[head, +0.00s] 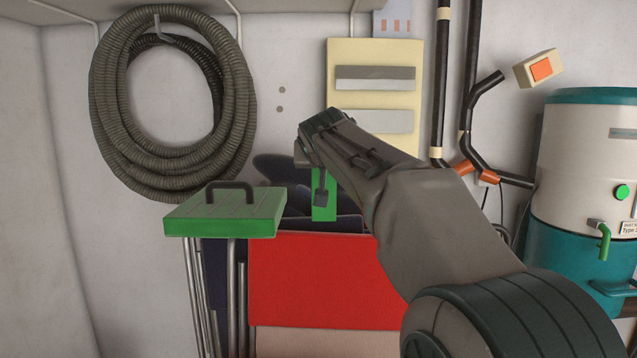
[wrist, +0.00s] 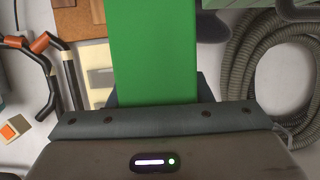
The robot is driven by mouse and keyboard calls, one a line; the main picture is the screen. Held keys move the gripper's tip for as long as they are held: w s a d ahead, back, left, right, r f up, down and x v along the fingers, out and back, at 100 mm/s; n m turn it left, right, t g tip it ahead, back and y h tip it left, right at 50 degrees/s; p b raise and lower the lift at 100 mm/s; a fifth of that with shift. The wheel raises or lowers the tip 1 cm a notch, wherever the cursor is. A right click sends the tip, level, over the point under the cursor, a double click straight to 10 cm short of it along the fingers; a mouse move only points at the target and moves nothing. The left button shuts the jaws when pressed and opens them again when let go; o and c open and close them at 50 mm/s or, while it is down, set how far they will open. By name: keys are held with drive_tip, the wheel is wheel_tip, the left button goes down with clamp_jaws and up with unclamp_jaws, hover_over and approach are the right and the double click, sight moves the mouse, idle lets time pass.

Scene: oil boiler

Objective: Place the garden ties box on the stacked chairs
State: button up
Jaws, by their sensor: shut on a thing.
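The garden ties box, a plain green box (head: 324,208), is held by my gripper (head: 318,178), which is shut on it. In the head view only a small green part shows below the gripper. In the wrist view the green box (wrist: 155,50) fills the upper middle, between the dark jaws. What look like the stacked chairs, with a red panel (head: 320,285) and metal legs, stand below and behind the gripper. The box appears in front of or above their dark upper parts; I cannot tell whether it touches them.
A green slab-like object with a dark handle (head: 225,212) sits at the left of the chairs, above metal legs. A coiled grey hose (head: 110,110) hangs on the wall. Black pipes (head: 440,80) and a white and teal tank (head: 585,155) are at the right.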

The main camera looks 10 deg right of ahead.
drive_tip(key=shift+w+a+f, duration=0.15)
drive_tip(key=shift+w+f, duration=0.05)
drive_tip(key=shift+f, duration=0.95)
drive_tip(key=shift+w+a+f, duration=0.15)
drive_tip(key=shift+f, duration=1)
drive_tip(key=shift+f+b, duration=0.15)
drive_tip(key=shift+b, duration=0.15)
drive_tip(key=o, duration=1.4)
drive_tip(key=shift+o, duration=0.2)
